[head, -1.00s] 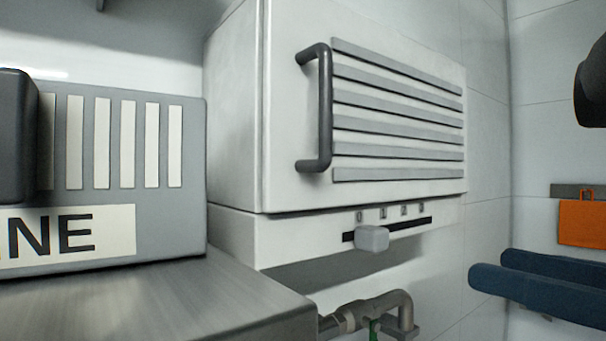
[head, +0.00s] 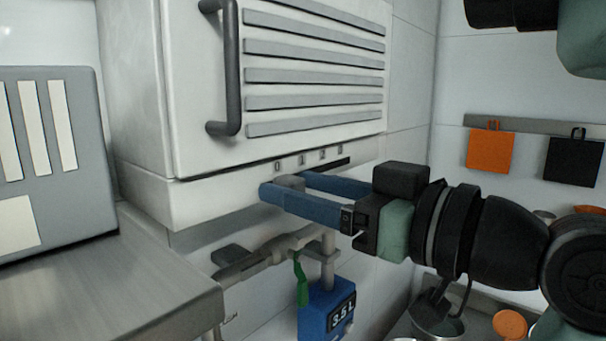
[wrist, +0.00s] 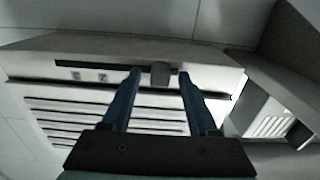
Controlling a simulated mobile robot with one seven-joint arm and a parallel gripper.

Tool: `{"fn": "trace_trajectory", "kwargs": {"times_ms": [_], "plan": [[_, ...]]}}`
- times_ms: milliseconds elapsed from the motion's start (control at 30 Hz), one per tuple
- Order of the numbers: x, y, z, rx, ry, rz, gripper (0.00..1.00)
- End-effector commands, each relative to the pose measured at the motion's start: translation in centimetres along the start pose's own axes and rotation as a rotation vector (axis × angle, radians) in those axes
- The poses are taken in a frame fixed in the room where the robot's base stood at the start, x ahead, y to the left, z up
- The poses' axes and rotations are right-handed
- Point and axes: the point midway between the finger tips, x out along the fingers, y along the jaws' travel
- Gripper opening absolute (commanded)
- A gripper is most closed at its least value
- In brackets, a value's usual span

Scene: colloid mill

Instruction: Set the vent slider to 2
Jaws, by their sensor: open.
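The wrist view shows the knob (wrist: 160,75) between the fingertips, with a gap on each side. In that upside-down view, the slot (wrist: 95,67) runs left from the knob, with two marks visible. Part of the slot is hidden behind a finger.
A vertical handle (head: 230,70) stands out from the cabinet above my gripper. Below are grey pipes (head: 265,255), a green lever (head: 300,280) and a blue 3.5 L container (head: 322,310). A steel counter (head: 130,285) and grey machine (head: 60,190) stand left.

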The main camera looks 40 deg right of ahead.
Motion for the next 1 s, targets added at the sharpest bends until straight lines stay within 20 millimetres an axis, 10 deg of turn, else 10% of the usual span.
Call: {"fn": "trace_trajectory", "kwargs": {"times_ms": [267, 633, 1000], "plan": [[0.22, -0.01, 0.06, 0.0, 0.0, 0.0, 0.6], [0.18, 0.0, 0.03, 0.0, 0.0, 0.0, 0.0], [0.17, 0.0, 0.0, 0.0, 0.0, 0.0, 0.0]]}}
